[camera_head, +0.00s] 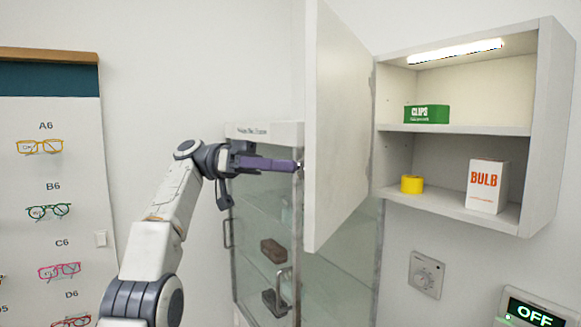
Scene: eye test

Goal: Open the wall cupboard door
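The wall cupboard (548,110) hangs at the upper right. Its white door (335,120) stands wide open on the left side and sticks out toward me, so both shelves show. My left gripper (297,165) is at the door's free left edge, with its purple fingers pointing right at it. The fingers overlap in this view, so I cannot tell whether they are open, shut or holding a handle there. Any handle on the door's outer face is hidden. My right gripper is not in view.
The cupboard holds a green CLIPS box (427,114), a yellow roll (412,184) and a white BULB box (487,186). A glass cabinet (262,225) stands below and behind the door. A glasses display (50,170) is at left.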

